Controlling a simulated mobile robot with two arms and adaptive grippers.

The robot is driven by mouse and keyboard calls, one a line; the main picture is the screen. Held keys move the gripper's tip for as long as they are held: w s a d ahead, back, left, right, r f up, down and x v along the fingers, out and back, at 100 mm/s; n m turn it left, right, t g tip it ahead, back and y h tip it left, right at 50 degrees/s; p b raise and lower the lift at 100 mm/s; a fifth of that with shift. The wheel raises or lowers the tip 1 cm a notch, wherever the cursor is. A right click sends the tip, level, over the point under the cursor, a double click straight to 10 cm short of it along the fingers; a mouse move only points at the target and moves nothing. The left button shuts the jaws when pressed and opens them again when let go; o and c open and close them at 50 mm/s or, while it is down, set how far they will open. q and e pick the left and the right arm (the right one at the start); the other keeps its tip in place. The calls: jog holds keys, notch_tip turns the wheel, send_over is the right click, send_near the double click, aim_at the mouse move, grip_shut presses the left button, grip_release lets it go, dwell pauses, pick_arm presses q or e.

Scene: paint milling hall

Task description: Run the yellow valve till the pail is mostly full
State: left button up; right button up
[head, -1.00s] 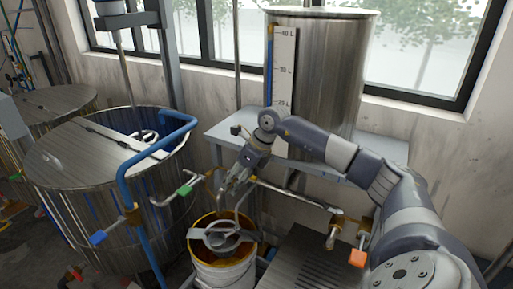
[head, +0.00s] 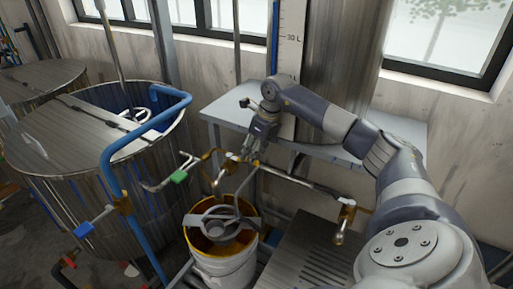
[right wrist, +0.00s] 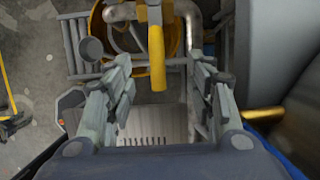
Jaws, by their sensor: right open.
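The white pail (head: 225,268) stands on the floor-level frame in the middle of the head view. Its inside walls show yellow-orange, and a grey metal strainer with arms (head: 215,222) sits across its mouth. I cannot tell the paint level. A pipe spout (head: 219,183) hangs above the pail. The yellow valve handle (right wrist: 156,50) shows in the right wrist view, between the spread fingers of my right gripper (right wrist: 160,85), with gaps on both sides. In the head view my right gripper (head: 246,157) is at the pipe, just above the pail, and hides most of the handle. My left gripper is out of view.
A large steel vat (head: 90,185) with a blue rail (head: 110,165) stands at left, with a green-handled valve (head: 180,177) and a blue-handled valve (head: 84,229). A steel tank with a litre scale (head: 291,40) stands on a grey table (head: 340,148). A slatted metal platform (head: 305,260) lies right of the pail.

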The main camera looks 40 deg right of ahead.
jog(key=shift+b+x, duration=0.45)
jog(key=shift+x, duration=0.45)
jog(key=shift+a+f, duration=0.2)
jog(key=shift+f, duration=0.25)
jog(key=shift+f+b, duration=0.3)
jog(key=shift+b, duration=0.15)
jog(key=shift+b+x, duration=0.45)
jog(key=shift+x, duration=0.45)
jog(key=shift+w, duration=0.15)
grip_shut()
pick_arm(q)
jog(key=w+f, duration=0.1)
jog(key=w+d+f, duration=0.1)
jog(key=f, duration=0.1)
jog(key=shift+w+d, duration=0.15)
pick_arm(e)
jog(key=shift+a, duration=0.1)
